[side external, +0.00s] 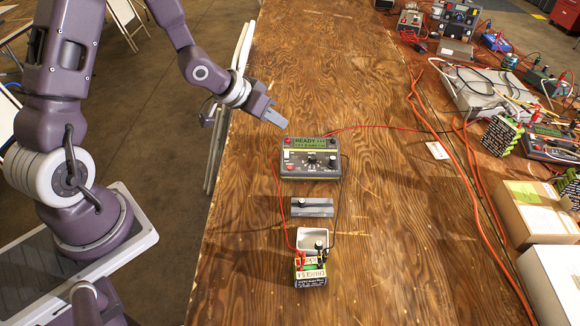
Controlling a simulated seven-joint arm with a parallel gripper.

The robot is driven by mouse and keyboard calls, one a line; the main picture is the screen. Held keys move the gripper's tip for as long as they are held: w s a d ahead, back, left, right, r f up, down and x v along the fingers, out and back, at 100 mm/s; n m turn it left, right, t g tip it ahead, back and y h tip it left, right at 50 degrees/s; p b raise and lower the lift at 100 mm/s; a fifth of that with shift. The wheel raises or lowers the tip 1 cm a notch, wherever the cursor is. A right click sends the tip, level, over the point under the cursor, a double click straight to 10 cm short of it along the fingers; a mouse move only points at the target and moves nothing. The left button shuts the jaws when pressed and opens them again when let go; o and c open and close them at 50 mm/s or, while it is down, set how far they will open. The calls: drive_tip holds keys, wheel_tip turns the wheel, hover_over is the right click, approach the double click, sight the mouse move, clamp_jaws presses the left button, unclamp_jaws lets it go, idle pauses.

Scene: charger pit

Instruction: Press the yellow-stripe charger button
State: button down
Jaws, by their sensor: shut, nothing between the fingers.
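A grey charger (311,171) lies on the wooden table near the middle of the view. Its green screen (312,143) shows "READY". Its face carries a red spot at the left, a dark knob and several small controls. I cannot make out a yellow stripe on any button at this size. My gripper (283,123) is shut and empty. It hangs tilted down just beyond the charger's upper left corner, appearing apart from it. A battery pack (311,275) with coloured plugs stands in front, with red and black wires running up to the charger.
A grey block (312,208) with a dark knob and a white tray (312,238) lie between charger and battery pack. A red cable crosses right from the charger. Boxes, cables and instruments crowd the right side. The table (400,240) is bare right of the battery pack.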

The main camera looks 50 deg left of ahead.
drive_tip(key=f, duration=0.1)
drive_tip(key=d+f+h, duration=0.1)
drive_tip(key=f, duration=0.1)
drive_tip(key=d+f+n+t+h, duration=0.1)
drive_tip(key=f, duration=0.1)
drive_tip(key=shift+w, duration=0.4)
hover_over(286, 171)
drive_tip(key=shift+d+f, duration=0.1)
drive_tip(key=shift+f, duration=4.2)
drive_tip(key=shift+f, duration=0.4)
drive_tip(key=shift+f, duration=0.35)
drive_tip(key=shift+s+r, duration=0.1)
drive_tip(key=shift+r, duration=0.65)
